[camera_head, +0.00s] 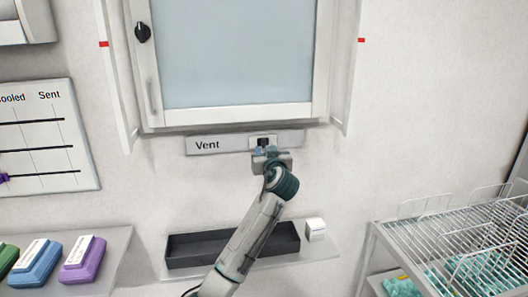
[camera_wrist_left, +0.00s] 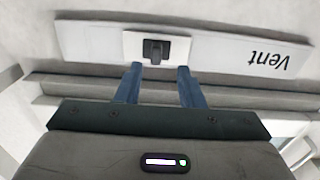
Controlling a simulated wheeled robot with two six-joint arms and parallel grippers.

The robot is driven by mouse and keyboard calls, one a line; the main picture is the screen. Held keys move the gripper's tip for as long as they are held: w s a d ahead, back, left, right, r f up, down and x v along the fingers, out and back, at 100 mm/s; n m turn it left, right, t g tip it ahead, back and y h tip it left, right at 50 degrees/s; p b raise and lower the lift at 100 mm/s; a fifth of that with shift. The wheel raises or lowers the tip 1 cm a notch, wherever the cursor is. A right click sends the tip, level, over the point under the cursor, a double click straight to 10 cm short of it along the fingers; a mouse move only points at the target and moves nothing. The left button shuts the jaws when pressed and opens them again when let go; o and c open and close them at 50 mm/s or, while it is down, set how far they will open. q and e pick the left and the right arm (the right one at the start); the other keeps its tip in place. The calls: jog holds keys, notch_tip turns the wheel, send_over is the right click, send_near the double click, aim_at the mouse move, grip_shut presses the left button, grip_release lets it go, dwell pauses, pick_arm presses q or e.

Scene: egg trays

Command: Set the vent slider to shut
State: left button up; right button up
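The vent slider is a small dark knob (camera_head: 263,141) on a light square plate, set in a grey strip (camera_head: 207,145) labelled "Vent" below the glass-fronted cabinet. In the left wrist view, where the label appears upside down, the knob (camera_wrist_left: 154,50) sits near the middle of its white plate (camera_wrist_left: 183,48). My left gripper (camera_head: 261,151) is just below the knob. In the left wrist view its two blue fingers (camera_wrist_left: 160,68) are apart with nothing between them, and their tips point at the plate, just short of the knob. My right gripper is not in view.
The cabinet (camera_head: 235,55) has a black dial (camera_head: 143,32) and projecting side panels. A wire rack (camera_head: 428,233) stands right. The wall right of the strip is clear.

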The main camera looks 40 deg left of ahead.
pick_arm(q)
jog(key=b+v, duration=0.1)
jog(key=v, duration=0.5)
jog(key=shift+s+d+b, duration=0.15)
jog(key=shift+s+b, duration=0.05)
jog(key=shift+b, duration=0.1)
